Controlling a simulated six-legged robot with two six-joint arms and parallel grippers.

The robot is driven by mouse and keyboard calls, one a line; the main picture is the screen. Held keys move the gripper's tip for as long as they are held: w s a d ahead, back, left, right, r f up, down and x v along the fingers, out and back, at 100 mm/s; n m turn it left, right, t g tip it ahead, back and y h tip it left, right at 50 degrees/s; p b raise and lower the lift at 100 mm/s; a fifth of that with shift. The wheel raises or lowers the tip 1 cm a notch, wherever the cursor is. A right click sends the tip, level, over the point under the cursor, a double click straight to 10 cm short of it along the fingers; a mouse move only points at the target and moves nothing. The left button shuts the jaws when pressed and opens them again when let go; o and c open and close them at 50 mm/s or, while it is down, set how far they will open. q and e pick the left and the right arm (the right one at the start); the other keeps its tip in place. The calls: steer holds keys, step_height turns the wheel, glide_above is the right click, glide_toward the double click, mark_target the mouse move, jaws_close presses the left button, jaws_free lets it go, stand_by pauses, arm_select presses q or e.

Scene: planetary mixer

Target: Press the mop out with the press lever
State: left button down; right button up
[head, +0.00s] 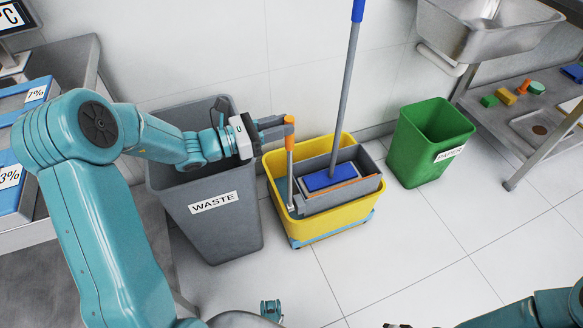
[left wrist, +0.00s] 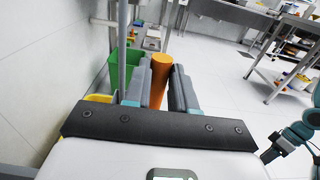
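The yellow mop bucket (head: 307,229) stands on the floor with a grey press (head: 345,193) in its top. The mop has a blue head (head: 331,179) in the press and a grey pole (head: 345,95) rising upright. The press lever (head: 290,165) stands upright at the bucket's left side, with an orange handle (head: 290,144). My left gripper (head: 284,126) is at this handle. In the left wrist view the orange handle (left wrist: 159,72) sits between the two fingers, which appear closed on it. My right arm (head: 535,309) enters at lower right; its fingers are not clear.
A grey waste bin (head: 226,235) stands left of the bucket, under my left forearm. A green paper bin (head: 423,160) stands to the right. A steel sink (head: 480,30) and shelf are at upper right. The tiled floor in front is clear.

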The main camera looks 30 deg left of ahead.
arm_select(q)
steer(key=s+d+f+m+b, duration=0.2)
steer(key=s+d+m+b, duration=0.2)
steer(key=s+d+b, duration=0.4)
steer(key=shift+s+d+f+b, duration=0.2)
steer(key=shift+d+b, duration=0.3)
steer(key=shift+d, duration=0.35)
steer(key=c, duration=0.9)
jaws_free()
steer(key=shift+v, duration=3)
